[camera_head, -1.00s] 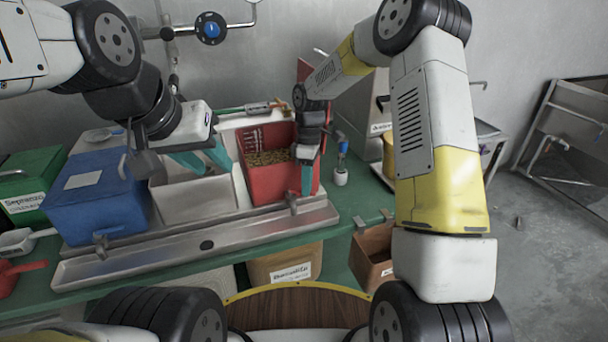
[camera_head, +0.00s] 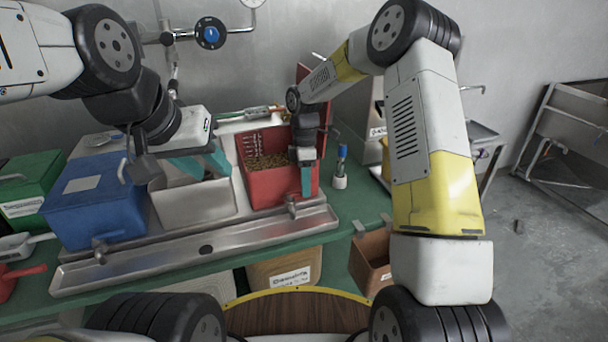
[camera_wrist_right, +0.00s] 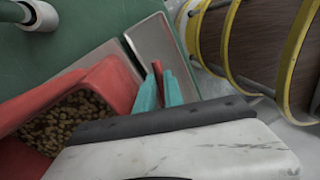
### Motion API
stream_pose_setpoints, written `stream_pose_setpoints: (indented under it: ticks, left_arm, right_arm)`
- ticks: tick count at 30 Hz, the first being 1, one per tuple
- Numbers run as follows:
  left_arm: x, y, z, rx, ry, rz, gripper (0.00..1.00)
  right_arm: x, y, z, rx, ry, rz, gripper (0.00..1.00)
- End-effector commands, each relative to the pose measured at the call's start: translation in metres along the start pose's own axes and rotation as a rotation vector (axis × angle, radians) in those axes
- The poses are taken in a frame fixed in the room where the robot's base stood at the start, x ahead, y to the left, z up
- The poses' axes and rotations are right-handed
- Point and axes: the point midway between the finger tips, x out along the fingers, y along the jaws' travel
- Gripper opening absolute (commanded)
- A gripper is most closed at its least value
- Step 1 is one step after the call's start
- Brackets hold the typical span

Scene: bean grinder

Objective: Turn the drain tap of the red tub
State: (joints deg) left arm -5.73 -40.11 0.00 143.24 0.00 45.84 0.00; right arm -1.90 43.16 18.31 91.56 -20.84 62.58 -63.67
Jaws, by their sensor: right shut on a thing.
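The red tub (camera_head: 283,190) holds brown beans and stands at the right end of the row of tubs; it also shows in the right wrist view (camera_wrist_right: 112,82). Its metal drain tap (camera_head: 291,207) sticks out low at the front, above a steel drip tray (camera_head: 140,264). My right gripper (camera_head: 306,190) is at the tub's front right corner, pointing down. In the right wrist view its teal fingers (camera_wrist_right: 159,92) are shut on a thin red piece, which looks like the tap's handle. My left gripper (camera_head: 199,166) is open and empty over the pale tub (camera_head: 196,205).
A blue tub (camera_head: 95,212) and a green tub (camera_head: 28,190) stand at the left. Brown boxes (camera_head: 372,255) sit below the green table's front edge. The floor at right is mostly clear.

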Motion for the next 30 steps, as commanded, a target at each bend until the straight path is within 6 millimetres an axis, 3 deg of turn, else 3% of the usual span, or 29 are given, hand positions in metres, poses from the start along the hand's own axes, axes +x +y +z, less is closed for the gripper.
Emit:
stream_pose_setpoints:
  ticks: [2,3,6,20,30]
  left_arm:
    - [0.0,0.0,0.0,0.0,0.0,0.0,0.36]
    - [0.0,0.0,0.0,0.0,0.0,0.0,0.36]
    - [0.0,0.0,0.0,0.0,0.0,0.0,0.36]
    - [0.0,0.0,0.0,0.0,0.0,0.0,0.36]
    - [0.0,0.0,0.0,0.0,0.0,0.0,0.36]
  right_arm:
    - [-0.001,0.001,0.0,0.001,0.001,0.004,0.0]
    - [-0.001,0.001,0.0,0.001,0.001,0.004,0.18]
    - [-0.001,0.001,0.0,0.001,0.001,0.003,0.34]
    - [0.0,-0.002,0.001,0.054,0.01,0.003,0.34]
    - [0.004,-0.026,-0.004,0.541,0.107,0.002,0.34]
